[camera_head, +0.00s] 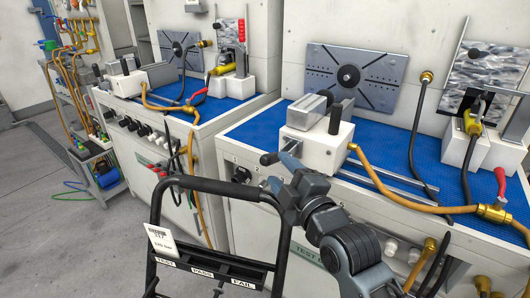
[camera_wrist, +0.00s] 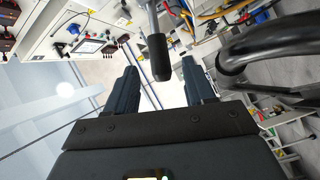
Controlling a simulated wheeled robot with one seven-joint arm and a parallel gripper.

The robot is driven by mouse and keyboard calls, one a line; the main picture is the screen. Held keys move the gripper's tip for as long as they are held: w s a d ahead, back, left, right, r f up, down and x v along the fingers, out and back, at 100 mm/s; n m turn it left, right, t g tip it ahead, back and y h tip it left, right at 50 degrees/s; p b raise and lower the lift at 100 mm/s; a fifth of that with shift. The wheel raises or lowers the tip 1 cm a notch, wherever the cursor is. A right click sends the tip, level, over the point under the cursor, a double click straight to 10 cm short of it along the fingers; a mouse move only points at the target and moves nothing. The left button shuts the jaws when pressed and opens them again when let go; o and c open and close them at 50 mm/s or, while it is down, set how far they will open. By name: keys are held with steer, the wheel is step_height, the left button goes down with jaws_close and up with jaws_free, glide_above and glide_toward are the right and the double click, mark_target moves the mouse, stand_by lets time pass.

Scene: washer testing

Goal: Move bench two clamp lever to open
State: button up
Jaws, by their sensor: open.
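On the nearer bench (camera_head: 258,133), a white clamp block (camera_head: 305,150) carries a grey metal piece. An upright black-gripped lever (camera_head: 335,118) stands at its right side, and a second black handle (camera_head: 269,158) sticks out at its front left. I cannot tell which is the clamp lever, or read the bench number. My gripper (camera_head: 282,172) is in front of the block, close to the front handle. In the wrist view my gripper (camera_wrist: 160,86) is open and empty. A black grip on a grey rod (camera_wrist: 158,58) appears between and beyond its fingers; contact is not visible.
A black cart frame (camera_head: 222,187) stands before the benches, close to my arm; a thick black bar (camera_wrist: 275,42) is near the right finger. Orange hose (camera_head: 400,206) and a red-handled valve (camera_head: 500,181) lie right. A similar bench (camera_head: 178,127) stands left.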

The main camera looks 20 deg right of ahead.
mark_target(267, 155)
steer(key=w, duration=0.7)
steer(key=shift+w+a, duration=0.2)
steer(key=shift+w, duration=0.05)
jaws_close()
stand_by(0.3)
